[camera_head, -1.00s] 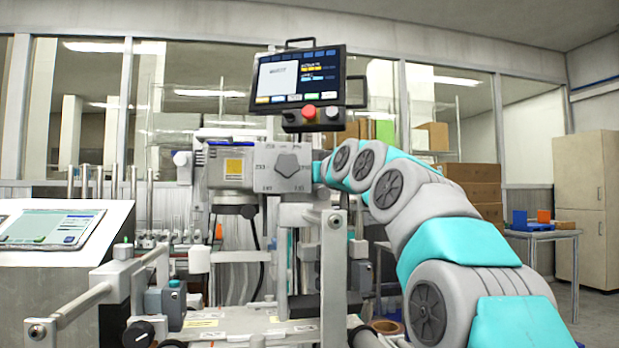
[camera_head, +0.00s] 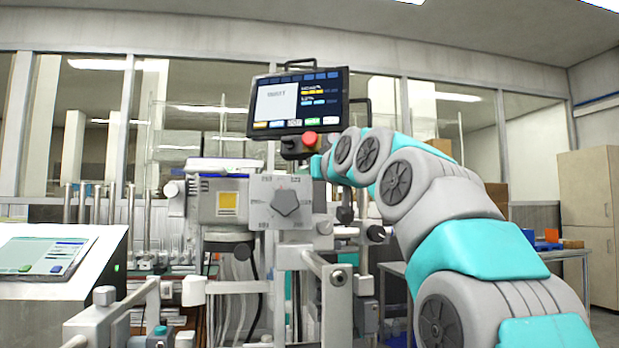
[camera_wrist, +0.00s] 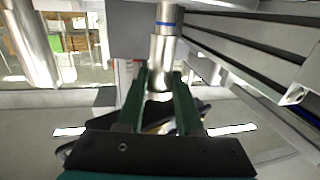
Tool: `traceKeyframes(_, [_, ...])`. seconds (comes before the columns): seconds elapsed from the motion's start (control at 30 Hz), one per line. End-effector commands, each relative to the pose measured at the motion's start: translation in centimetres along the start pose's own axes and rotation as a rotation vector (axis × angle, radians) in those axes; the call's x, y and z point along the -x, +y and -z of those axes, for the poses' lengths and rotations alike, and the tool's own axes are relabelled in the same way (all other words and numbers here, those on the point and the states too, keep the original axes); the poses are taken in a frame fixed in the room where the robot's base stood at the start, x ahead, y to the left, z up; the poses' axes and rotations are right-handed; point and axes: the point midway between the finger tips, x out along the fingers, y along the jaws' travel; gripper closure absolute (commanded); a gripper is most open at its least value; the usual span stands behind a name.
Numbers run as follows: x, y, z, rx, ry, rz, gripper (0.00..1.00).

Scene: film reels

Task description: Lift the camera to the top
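A grey boxy unit with a yellow label (camera_head: 228,203), which I take for the camera, sits on a stand left of centre in the head view. A dial with a dark five-sided knob (camera_head: 286,203) is on its right end. My arm reaches in from the right and ends just above and right of the dial; my gripper is hidden there. In the wrist view, my gripper (camera_wrist: 160,76) has its two green fingers apart. A silver cylinder with a blue ring (camera_wrist: 163,48) shows in line with the gap between them; whether they touch it is unclear.
A touchscreen panel with a red button (camera_head: 297,103) hangs above the dial, close to my arm. A console with a tablet screen (camera_head: 45,256) stands at left. Rails and knobs fill the foreground.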

Motion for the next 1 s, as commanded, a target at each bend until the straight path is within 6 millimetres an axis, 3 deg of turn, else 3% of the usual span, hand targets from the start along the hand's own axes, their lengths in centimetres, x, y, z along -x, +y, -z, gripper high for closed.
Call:
traceKeyframes(0.03, [0.9,0.0,2.2,0.001,0.045,-0.004,0.54])
traceKeyframes(0.2, [1.1,0.0,2.5,0.001,0.050,-0.004,0.36])
traceKeyframes(0.57, [2.8,-0.1,2.6,0.001,0.053,-0.004,0.36])
traceKeyframes(1.0, [7.4,0.0,0.7,-0.001,0.018,-0.001,0.36])
